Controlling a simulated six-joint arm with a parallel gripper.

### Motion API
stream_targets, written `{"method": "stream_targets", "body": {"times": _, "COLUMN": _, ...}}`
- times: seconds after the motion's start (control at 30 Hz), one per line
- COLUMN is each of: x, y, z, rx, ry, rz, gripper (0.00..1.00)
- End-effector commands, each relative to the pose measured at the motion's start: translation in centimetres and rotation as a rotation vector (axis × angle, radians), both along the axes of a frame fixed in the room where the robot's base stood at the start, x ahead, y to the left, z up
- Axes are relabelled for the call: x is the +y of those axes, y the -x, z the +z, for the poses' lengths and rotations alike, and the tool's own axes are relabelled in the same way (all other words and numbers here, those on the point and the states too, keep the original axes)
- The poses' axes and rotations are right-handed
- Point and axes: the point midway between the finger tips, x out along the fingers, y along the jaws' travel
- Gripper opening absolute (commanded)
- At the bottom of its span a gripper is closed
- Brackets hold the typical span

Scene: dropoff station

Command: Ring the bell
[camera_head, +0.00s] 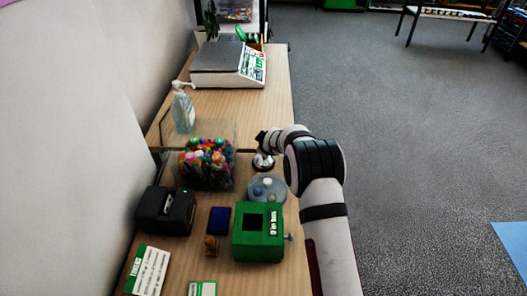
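A small silver bell (263,162) with a dark base stands on the wooden table, right of the clear bin and near the table's right edge. My gripper (262,138) is the dark end of my white arm, which reaches in from the lower right. In the picture it is just above the bell. The bell's top is close to or partly behind the gripper and wrist, and I cannot tell whether they touch. The fingers are too small and dark to show whether they are open or shut.
A clear bin (232,178) of colourful items stands left of the bell. A clear round dish (256,191) and a green box (245,247) stand in front of it. A black device (152,226), blue pad (219,221) and pump bottle (183,112) are leftward. The table behind the bell is clear.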

Motion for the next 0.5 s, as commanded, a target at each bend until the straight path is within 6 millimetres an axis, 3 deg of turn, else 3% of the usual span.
{"method": "stream_targets", "body": {"times": 0.5, "x": 0.0, "y": 0.0, "z": -0.85, "rx": 0.0, "ry": 0.001, "rz": 0.001, "gripper": 0.0}}
